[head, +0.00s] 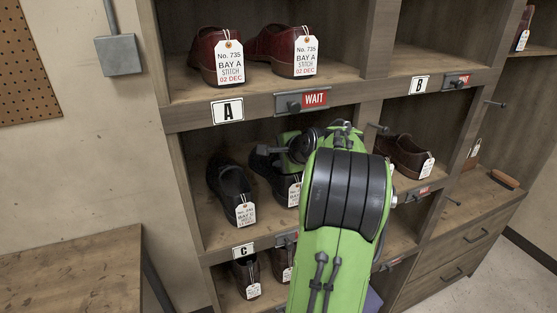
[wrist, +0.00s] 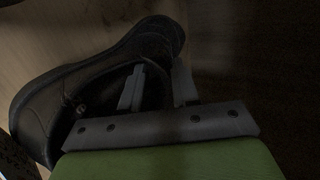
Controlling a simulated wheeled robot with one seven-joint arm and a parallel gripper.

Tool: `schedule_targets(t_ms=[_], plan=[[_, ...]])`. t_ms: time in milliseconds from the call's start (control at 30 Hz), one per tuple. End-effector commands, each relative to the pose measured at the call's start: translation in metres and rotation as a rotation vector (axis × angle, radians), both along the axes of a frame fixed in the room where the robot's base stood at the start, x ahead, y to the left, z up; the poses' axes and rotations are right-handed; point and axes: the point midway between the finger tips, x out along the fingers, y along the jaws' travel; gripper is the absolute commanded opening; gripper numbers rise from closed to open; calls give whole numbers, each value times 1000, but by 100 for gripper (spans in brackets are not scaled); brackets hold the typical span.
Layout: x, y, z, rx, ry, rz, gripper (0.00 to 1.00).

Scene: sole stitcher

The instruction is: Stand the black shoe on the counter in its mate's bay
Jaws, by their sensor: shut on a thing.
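A black shoe (head: 262,167) is at the right of the middle-left bay, partly hidden behind my arm, with a white tag hanging at its near end. The same shoe (wrist: 95,85) fills the left of the wrist view, over pale wood. My gripper (wrist: 160,88) is shut on its side wall, one finger inside the opening and one outside. In the head view the fingers are hidden by my arm. Another black shoe (head: 228,180) with a BAY C tag stands at the left of this bay, above label C (head: 243,250). Whether the held shoe touches the shelf floor is unclear.
Dark red shoes (head: 275,50) stand in bay A above. Brown shoes (head: 404,155) stand in the bay to the right, and more shoes (head: 247,277) below. Bay dividers and shelf edges surround my arm. A WAIT sign (head: 314,99) and a wooden table (head: 75,265) also show.

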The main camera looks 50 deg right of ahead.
Motion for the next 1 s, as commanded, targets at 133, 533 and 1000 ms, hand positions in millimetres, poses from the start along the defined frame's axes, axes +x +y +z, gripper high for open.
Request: schedule_targets(t_ms=[133,533,1000], plan=[[0,0,-10,-6,-3,1,0],[0,0,-10,-2,-1,1,56],[-54,22,33,-7,-2,-4,56]])
